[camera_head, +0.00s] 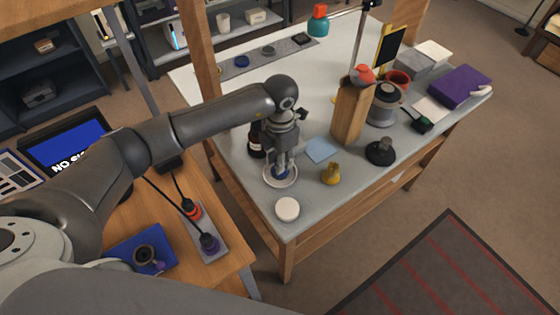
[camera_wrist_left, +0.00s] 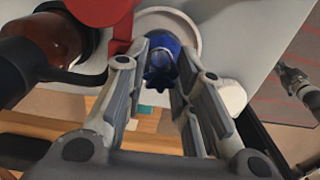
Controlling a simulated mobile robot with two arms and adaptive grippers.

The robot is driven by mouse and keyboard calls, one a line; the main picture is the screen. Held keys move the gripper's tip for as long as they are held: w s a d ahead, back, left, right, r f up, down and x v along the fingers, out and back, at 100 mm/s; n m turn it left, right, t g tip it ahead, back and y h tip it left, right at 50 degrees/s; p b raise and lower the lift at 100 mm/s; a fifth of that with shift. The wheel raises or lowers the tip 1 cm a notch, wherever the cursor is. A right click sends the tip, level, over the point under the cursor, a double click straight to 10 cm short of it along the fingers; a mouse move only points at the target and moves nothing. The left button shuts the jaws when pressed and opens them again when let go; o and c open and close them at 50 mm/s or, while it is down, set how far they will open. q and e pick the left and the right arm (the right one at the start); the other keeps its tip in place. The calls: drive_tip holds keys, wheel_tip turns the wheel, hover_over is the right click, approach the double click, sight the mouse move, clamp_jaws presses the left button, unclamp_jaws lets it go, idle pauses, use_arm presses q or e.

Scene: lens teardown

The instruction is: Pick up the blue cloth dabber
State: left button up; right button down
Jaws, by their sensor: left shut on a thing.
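The blue cloth dabber (camera_wrist_left: 160,58) is between the fingers of my left gripper (camera_wrist_left: 160,92) in the left wrist view. In the head view, my left gripper (camera_head: 281,166) points down over a round white dish (camera_head: 294,182) near the table's left front edge. A bit of the dabber's blue (camera_head: 282,175) shows below the fingertips, inside the dish rim. The gripper is shut on the dabber. The fingers hide part of it, and I cannot tell whether it still touches the dish. A jointed grey part at the wrist view's right edge may be my right gripper, but its fingers are unclear.
A dark amber bottle (camera_head: 256,146) stands close behind the dish. A red part (camera_wrist_left: 100,10) is near the left finger.

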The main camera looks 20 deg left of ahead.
use_arm(q)
drive_tip(key=shift+r, duration=0.4)
drive_tip(key=s+d+r+b, duration=0.4)
drive_tip(key=s+d+r, duration=0.5)
drive_tip(key=s+r, duration=0.1)
drive_tip(key=shift+d+r, duration=0.3)
drive_tip(key=shift+r, duration=0.55)
drive_tip(key=shift+s, duration=0.1)
drive_tip(key=shift+o, duration=1)
drive_tip(key=shift+c, duration=1.2)
drive_tip(key=shift+s+f, duration=0.1)
